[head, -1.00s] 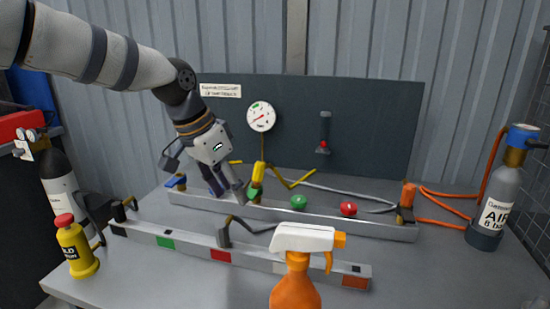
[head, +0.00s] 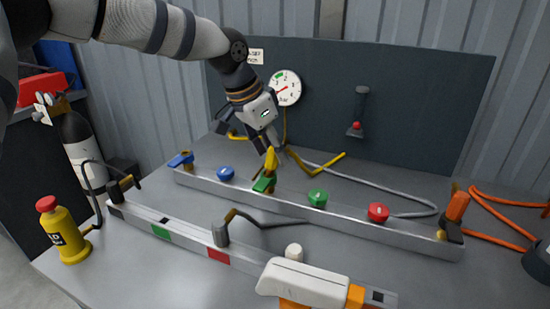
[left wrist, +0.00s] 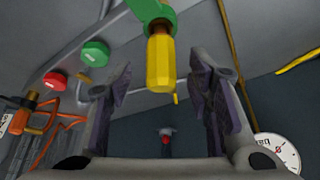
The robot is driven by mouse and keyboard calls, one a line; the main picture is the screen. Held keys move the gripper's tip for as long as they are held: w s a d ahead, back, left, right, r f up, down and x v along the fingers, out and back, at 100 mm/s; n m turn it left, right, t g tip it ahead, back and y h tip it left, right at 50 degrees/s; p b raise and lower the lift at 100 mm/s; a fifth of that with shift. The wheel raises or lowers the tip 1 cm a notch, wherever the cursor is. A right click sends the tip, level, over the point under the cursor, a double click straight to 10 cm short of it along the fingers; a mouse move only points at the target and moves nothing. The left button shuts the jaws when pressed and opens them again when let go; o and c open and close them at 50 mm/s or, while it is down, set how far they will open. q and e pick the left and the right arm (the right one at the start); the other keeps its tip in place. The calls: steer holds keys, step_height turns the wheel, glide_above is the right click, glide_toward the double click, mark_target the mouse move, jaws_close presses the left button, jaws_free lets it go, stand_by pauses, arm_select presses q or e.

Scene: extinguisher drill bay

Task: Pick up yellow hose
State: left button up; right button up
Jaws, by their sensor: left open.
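A yellow hose (head: 318,164) lies bent behind the rear metal rail in the head view, right of my left gripper. Another yellow length (head: 237,138) shows left of the gripper, partly hidden; I cannot tell if they join. A yellow hose end (head: 271,160) stands upright on a green coupling (head: 264,184) on the rail. In the left wrist view this yellow end (left wrist: 160,63) appears ahead, between the finger directions. My left gripper (head: 256,142) is open and empty, just above and behind the yellow end; I cannot tell if it touches. My right gripper is out of view.
The rear rail (head: 335,219) carries blue (head: 226,174), green (head: 317,198) and red (head: 378,212) knobs. A pressure gauge (head: 286,88) is on the dark back panel (head: 420,110).

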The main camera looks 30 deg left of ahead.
arm_select(q)
steer(key=shift+x, duration=0.95)
steer(key=shift+r, duration=0.2)
jaws_close()
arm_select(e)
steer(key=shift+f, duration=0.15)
arm_select(q)
steer(key=shift+w+r, duration=0.1)
steer(key=shift+r, duration=0.35)
steer(key=v, duration=0.2)
steer(key=d+v, duration=0.1)
steer(key=v, duration=0.1)
steer(key=shift+r+p, duration=0.35)
steer(key=s+d+r, duration=0.2)
steer(key=s+r, duration=0.5)
steer(key=s, duration=0.5)
steer(key=shift+s+d+r, duration=0.25)
steer(key=shift+d+r, duration=0.1)
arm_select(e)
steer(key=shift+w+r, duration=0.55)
